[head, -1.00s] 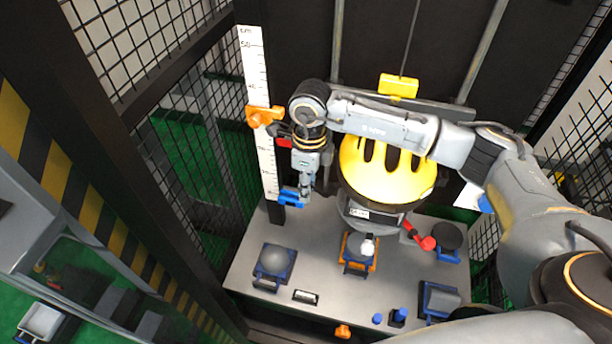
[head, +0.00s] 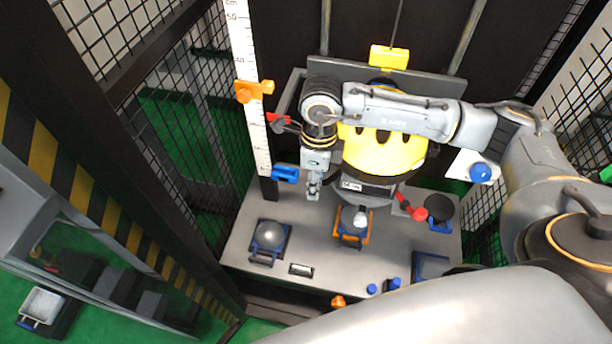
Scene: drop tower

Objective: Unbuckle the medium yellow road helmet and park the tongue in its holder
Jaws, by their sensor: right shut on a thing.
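The yellow road helmet (head: 383,151), with dark vents and a dark lower rim, sits above the grey bench beneath a yellow block (head: 389,56). My right arm passes over its top and hides part of it. My right gripper (head: 313,190) points down at the helmet's left, apart from the shell. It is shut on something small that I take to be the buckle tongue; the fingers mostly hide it. The strap and buckle cannot be made out, and I cannot tell which fixture is the tongue holder. My left gripper is not in view.
A white ruler (head: 245,55) with an orange clamp (head: 252,91) and a blue clamp (head: 286,173) stands left of the gripper. The bench (head: 245,225) carries a dome in a blue stand (head: 268,237) and an orange stand (head: 351,238). Mesh fencing (head: 190,135) bounds the left.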

